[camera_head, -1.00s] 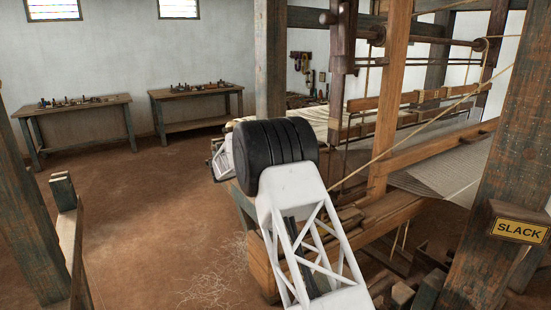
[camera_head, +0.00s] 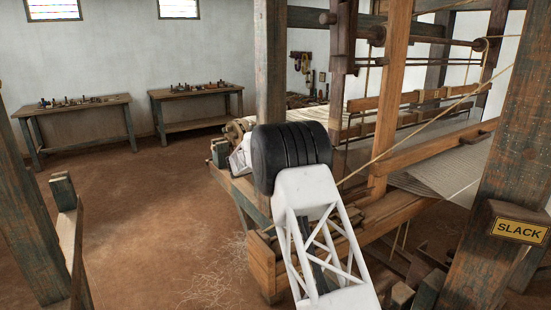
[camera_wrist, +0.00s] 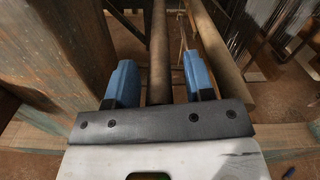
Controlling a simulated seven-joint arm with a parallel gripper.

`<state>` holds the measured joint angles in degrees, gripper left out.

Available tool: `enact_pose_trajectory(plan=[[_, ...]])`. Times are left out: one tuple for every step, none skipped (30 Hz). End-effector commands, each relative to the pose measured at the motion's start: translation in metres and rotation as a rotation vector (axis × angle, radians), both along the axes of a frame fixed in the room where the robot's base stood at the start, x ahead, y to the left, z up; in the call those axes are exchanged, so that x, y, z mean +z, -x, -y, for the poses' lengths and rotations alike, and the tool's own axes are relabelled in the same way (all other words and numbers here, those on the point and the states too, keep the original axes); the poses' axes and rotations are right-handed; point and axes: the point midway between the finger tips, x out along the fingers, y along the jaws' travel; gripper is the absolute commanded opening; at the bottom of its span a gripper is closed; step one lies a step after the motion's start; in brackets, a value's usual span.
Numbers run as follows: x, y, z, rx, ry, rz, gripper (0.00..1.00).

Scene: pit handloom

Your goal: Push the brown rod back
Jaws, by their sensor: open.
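My gripper (camera_wrist: 157,62) shows in the wrist view with its two blue fingers apart and nothing clamped between them. A brown rod (camera_wrist: 158,38) runs lengthwise away from me, in line with the gap between the fingers. Its near end is hidden by the dark gripper body, and I cannot tell whether a finger touches it. A thicker, lighter brown beam (camera_wrist: 219,58) slants beside it, right of the right finger. In the head view my black and white arm hides the fingers and the brown rod cannot be made out.
A weathered timber post (camera_wrist: 55,45) stands close on the left in the wrist view, with dark threads (camera_wrist: 268,28) at right. The loom's wooden frame (camera_head: 395,95) and pale cloth (camera_head: 450,168) fill the right of the head view.

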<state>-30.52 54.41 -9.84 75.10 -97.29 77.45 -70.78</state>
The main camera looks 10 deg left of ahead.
Motion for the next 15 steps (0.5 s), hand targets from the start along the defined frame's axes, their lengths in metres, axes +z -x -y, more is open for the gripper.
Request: enact_pose_trajectory(plan=[[0.0001, 0.0001, -0.0001, 0.000, 0.000, 0.000, 0.48], [0.0000, 0.0001, -0.0001, 0.000, 0.000, 0.000, 0.48], [0.0000, 0.0001, -0.0001, 0.000, 0.000, 0.000, 0.44], [0.0000, 0.0001, -0.0001, 0.000, 0.000, 0.000, 0.39], [0.0000, 0.0002, -0.0002, 0.000, 0.000, 0.000, 0.35], [0.0000, 0.0002, -0.0002, 0.000, 0.000, 0.000, 0.29], [-0.0001, 0.0002, -0.0002, 0.000, 0.000, 0.000, 0.24], [0.0000, 0.0001, -0.0003, 0.000, 0.000, 0.000, 0.19], [0.0000, 0.0002, -0.0002, 0.000, 0.000, 0.000, 0.13], [0.0000, 0.0002, -0.0002, 0.000, 0.000, 0.000, 0.09], [-0.0001, 0.0002, -0.0003, 0.000, 0.000, 0.000, 0.04], [-0.0001, 0.0002, -0.0003, 0.000, 0.000, 0.000, 0.00], [-0.0001, 0.0002, -0.0003, 0.000, 0.000, 0.000, 0.00], [-0.0001, 0.0002, -0.0003, 0.000, 0.000, 0.000, 0.00], [-0.0001, 0.0002, -0.0003, 0.000, 0.000, 0.000, 0.00]])
